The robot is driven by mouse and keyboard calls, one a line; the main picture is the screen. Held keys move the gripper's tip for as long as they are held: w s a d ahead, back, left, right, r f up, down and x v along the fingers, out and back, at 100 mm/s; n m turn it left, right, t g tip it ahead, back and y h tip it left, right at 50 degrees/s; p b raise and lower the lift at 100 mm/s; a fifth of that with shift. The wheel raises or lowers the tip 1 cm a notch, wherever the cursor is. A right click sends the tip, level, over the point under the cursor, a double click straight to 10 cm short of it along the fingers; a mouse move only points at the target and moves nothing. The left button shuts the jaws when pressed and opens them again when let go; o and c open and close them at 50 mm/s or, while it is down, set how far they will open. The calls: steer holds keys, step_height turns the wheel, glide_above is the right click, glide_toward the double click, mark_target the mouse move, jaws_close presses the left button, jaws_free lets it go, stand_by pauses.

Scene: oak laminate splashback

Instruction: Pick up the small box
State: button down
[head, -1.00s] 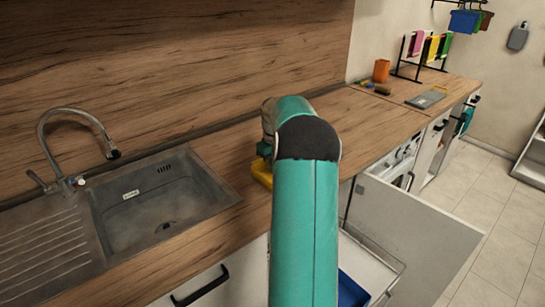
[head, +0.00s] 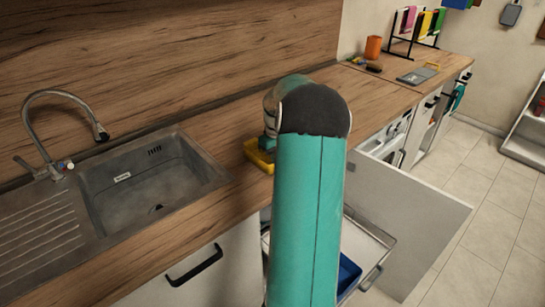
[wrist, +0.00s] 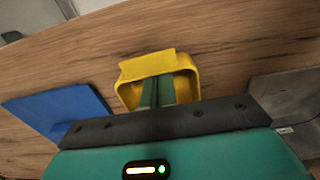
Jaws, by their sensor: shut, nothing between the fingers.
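A small yellow open box (head: 256,157) sits on the wooden counter just right of the sink, partly hidden behind my arm. In the wrist view the yellow box (wrist: 147,66) lies straight ahead, with a broad flap or rim at its far side. My gripper (wrist: 157,88) is shut, its two green fingers side by side and empty. The fingers overlap the box's opening in this view. I cannot tell whether they touch it or how deep they reach. In the head view my arm hides most of the gripper.
The sink (head: 155,185) with its tap is at left. Below the counter a drawer stands open with a blue box (head: 348,272) in it, and an open white door (head: 408,210) juts out. An orange cup (head: 373,47) and a rack stand at the far right.

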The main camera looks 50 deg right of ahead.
steer(key=s+a, duration=0.2)
steer(key=s, duration=0.7)
steer(key=shift+s+a, duration=0.15)
steer(key=shift+s, duration=0.1)
steer(key=shift+w, duration=0.1)
